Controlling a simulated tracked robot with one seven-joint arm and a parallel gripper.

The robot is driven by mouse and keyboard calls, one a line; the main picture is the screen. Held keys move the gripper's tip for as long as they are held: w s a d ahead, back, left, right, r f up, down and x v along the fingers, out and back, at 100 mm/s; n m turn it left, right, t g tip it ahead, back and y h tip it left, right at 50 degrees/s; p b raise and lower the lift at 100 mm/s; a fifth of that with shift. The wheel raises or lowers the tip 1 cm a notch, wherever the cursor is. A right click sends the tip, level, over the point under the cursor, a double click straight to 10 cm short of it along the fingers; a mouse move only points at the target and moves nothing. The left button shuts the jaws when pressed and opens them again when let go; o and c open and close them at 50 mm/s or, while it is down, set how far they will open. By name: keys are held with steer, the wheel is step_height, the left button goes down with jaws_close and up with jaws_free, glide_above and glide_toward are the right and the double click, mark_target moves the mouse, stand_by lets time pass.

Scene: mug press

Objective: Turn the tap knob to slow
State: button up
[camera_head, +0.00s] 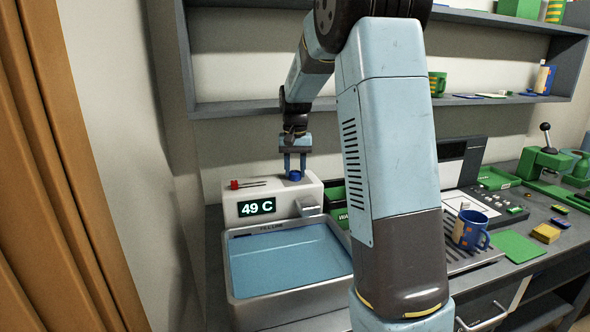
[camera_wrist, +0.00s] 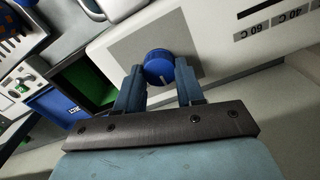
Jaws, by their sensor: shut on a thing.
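The tap knob (camera_head: 295,175) is a small blue round knob on top of the white tap unit (camera_head: 272,205). My gripper (camera_head: 295,160) reaches down to the knob from above. In the wrist view its two fingers (camera_wrist: 160,84) stand on either side of the knob, shut on it. Any slow mark beside the knob is not readable. The unit's display reads 49 C, and a red slider (camera_head: 234,185) sits at its left.
A water-filled basin (camera_head: 285,262) stands in front of the unit. A green bin (camera_head: 337,193) is just right of it. A blue mug (camera_head: 470,230) stands on a grate further right. A shelf (camera_head: 240,107) runs along the wall behind my arm.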

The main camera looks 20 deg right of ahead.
mark_target(295, 171)
steer(key=o, duration=1)
steer(key=shift+o, duration=0.2)
steer(key=shift+r, duration=0.1)
step_height(295, 171, up, 14)
steer(key=shift+f, duration=0.2)
